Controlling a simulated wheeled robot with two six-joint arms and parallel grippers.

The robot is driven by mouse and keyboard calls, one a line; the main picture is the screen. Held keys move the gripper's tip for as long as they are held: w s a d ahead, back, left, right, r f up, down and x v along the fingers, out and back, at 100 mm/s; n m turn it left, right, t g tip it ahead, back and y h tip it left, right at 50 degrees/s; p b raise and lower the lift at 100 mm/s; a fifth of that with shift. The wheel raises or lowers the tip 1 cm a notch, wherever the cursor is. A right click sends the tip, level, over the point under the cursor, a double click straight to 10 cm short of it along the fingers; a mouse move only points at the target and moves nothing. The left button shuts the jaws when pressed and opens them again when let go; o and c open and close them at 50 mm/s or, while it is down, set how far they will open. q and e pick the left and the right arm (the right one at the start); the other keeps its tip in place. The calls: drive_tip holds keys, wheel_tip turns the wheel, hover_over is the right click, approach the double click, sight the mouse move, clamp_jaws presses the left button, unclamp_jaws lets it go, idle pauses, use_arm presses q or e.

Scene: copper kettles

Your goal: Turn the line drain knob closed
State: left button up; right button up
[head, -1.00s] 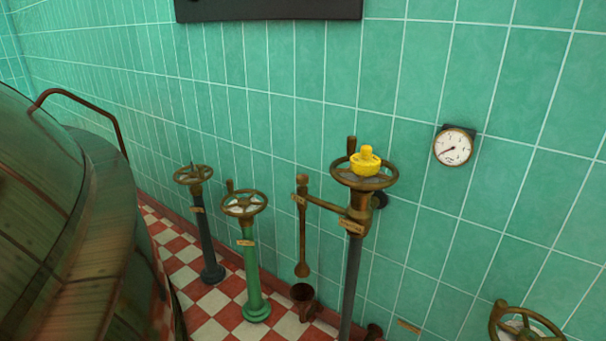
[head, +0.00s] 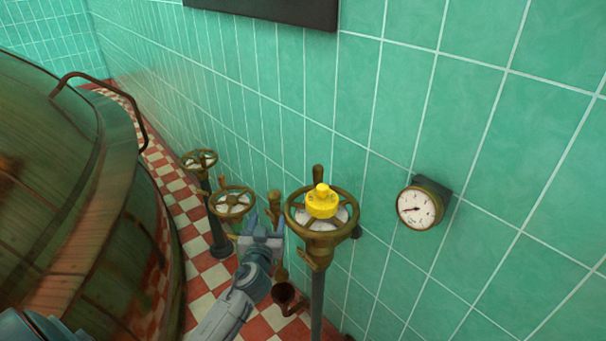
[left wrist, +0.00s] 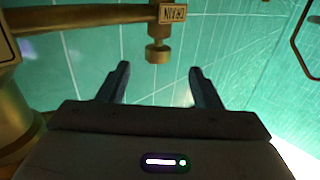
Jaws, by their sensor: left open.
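In the left wrist view a brass side pipe (left wrist: 80,17) ends in a tag (left wrist: 173,13) with upside-down lettering that looks like DRAIN. A small brass knob (left wrist: 158,52) hangs below that end in the picture. My left gripper (left wrist: 160,70) is open and empty, its two fingers apart and pointing toward the knob. The knob shows just past the fingertips, between their lines, with no contact visible. In the head view my left gripper (head: 266,222) is beside the brass side fitting (head: 274,204), left of the tall valve post. It hides part of that fitting. My right gripper is not in view.
A brass handwheel (head: 347,222) with a yellow cap (head: 322,202) tops the tall post close by on the right. Two other handwheels (head: 232,202) (head: 199,160) stand left. A gauge (head: 419,207) is on the tiled wall. A copper kettle (head: 85,220) fills the left side.

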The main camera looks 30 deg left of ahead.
sight(275, 190)
use_arm(q)
drive_tip(key=x, duration=0.4)
drive_tip(key=r+p+x, duration=0.1)
drive_tip(key=x, duration=0.3)
drive_tip(key=p+x, duration=0.1)
drive_tip(key=x, duration=0.3)
drive_tip(key=shift+r, duration=0.3)
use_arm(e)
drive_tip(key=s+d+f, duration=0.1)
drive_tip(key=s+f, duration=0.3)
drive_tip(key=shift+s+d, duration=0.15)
use_arm(q)
drive_tip(key=c, duration=1)
